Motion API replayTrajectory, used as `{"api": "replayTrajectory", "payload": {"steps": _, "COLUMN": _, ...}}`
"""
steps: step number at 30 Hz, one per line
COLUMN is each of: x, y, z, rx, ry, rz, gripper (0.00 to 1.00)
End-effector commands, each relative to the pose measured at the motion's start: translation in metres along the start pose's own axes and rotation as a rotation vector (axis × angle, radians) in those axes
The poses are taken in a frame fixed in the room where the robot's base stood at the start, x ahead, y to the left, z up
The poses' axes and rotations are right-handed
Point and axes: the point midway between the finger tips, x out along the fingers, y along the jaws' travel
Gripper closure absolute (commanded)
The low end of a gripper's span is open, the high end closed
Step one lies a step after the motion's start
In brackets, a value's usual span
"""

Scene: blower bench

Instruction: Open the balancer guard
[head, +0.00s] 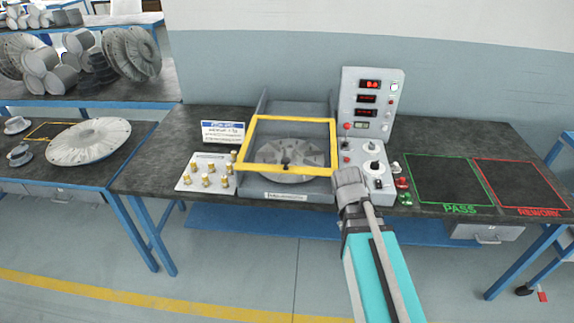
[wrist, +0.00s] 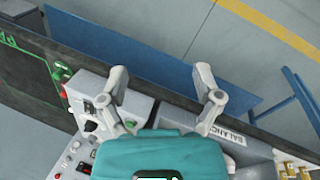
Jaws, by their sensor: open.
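The balancer guard (head: 290,169) is a yellow frame over the balancer (head: 287,194). It spans the grey rotor disc (head: 272,156), which shows through it; a small dark part sits near its front bar. The guard looks lowered, though its exact tilt is hard to tell. My gripper (head: 350,180) is at the balancer's front right corner, right of the guard and apart from it as far as I can tell. In the wrist view my gripper (wrist: 161,80) has its fingers spread with nothing between them. The balancer's front label (wrist: 230,134) shows there, but the guard does not.
A control panel (head: 372,105) with knobs stands right of the balancer, close to my gripper. A plate of brass weights (head: 207,175) and a sign (head: 223,132) are on the left. PASS (head: 447,180) and REWORK (head: 522,186) areas at right are empty.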

Motion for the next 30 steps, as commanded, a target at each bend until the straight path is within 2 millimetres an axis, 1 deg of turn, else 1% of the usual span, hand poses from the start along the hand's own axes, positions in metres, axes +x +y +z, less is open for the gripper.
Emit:
{"api": "replayTrajectory", "payload": {"steps": 1, "x": 0.008, "y": -0.005, "z": -0.014, "rx": -0.079, "ry": -0.001, "rz": 0.052, "gripper": 0.17}}
{"api": "replayTrajectory", "payload": {"steps": 7, "x": 0.011, "y": -0.019, "z": -0.055, "rx": -0.420, "ry": -0.032, "rz": 0.293, "gripper": 0.17}}
{"api": "replayTrajectory", "payload": {"steps": 11, "x": 0.005, "y": -0.033, "z": -0.083, "rx": -0.636, "ry": -0.073, "rz": 0.453, "gripper": 0.17}}
{"api": "replayTrajectory", "payload": {"steps": 16, "x": -0.009, "y": -0.059, "z": -0.120, "rx": -0.908, "ry": -0.150, "rz": 0.667, "gripper": 0.17}}
{"api": "replayTrajectory", "payload": {"steps": 20, "x": -0.024, "y": -0.086, "z": -0.147, "rx": -1.099, "ry": -0.231, "rz": 0.835, "gripper": 0.17}}
{"api": "replayTrajectory", "payload": {"steps": 23, "x": -0.039, "y": -0.112, "z": -0.167, "rx": -1.234, "ry": -0.306, "rz": 0.967, "gripper": 0.17}}
{"api": "replayTrajectory", "payload": {"steps": 24, "x": -0.046, "y": -0.123, "z": -0.175, "rx": -1.285, "ry": -0.339, "rz": 1.020, "gripper": 0.17}}
{"api": "replayTrajectory", "payload": {"steps": 27, "x": -0.062, "y": -0.152, "z": -0.190, "rx": -1.394, "ry": -0.430, "rz": 1.146, "gripper": 0.17}}
{"api": "replayTrajectory", "payload": {"steps": 30, "x": -0.078, "y": -0.179, "z": -0.202, "rx": -1.479, "ry": -0.518, "rz": 1.255, "gripper": 0.17}}
